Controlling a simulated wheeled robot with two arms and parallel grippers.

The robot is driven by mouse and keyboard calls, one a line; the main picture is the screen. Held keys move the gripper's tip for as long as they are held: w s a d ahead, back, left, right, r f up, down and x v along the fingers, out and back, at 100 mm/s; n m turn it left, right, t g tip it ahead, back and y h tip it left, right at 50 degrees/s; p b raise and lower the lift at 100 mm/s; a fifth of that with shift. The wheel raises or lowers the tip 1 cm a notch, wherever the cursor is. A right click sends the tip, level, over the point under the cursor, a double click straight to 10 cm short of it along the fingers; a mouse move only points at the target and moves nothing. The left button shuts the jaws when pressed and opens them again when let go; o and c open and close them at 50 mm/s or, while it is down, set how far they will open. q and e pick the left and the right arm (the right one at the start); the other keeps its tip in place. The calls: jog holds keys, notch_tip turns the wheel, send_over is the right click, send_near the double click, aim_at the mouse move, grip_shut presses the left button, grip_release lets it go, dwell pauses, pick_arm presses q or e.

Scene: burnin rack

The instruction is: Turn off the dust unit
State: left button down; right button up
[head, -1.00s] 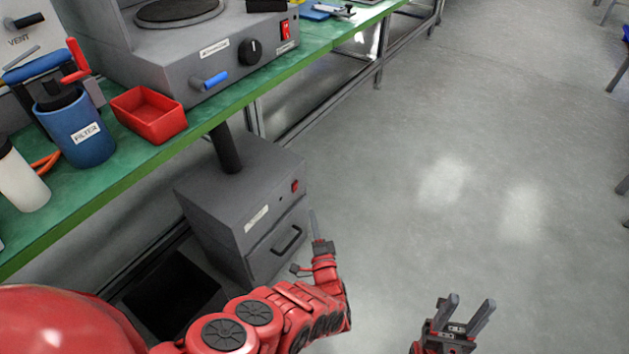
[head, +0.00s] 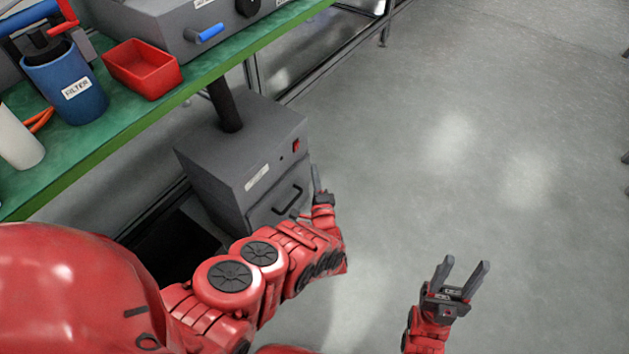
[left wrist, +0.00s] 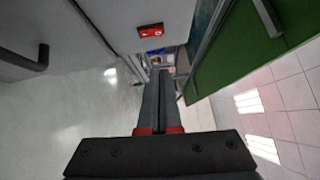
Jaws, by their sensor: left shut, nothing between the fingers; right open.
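The dust unit (head: 225,155) is a grey box under the green bench, with a black pipe (head: 225,105) rising from its top. Its front has a red rocker switch (head: 295,146), a white label and a drawer handle (head: 287,201). The switch also shows in the left wrist view (left wrist: 150,31); I cannot tell its position. My left gripper (head: 316,170) is shut and empty, in front of the unit's face, just below and right of the switch, apparently apart from it. Its closed fingers show in the left wrist view (left wrist: 158,78). My right gripper (head: 467,270) is open and empty over the floor.
The green bench (head: 215,80) overhangs behind the unit. It carries a red tray (head: 143,70), a blue filter cup (head: 65,85) and a grey machine with a blue lever (head: 207,34). The floor (head: 450,140) to the right is clear.

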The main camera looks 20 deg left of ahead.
aim_at(297, 146)
pick_arm(q)
jog(key=w+a, duration=0.2)
jog(key=w+a+b, duration=0.1)
jog(key=w+a, duration=0.3)
jog(key=shift+r+b, duration=0.4)
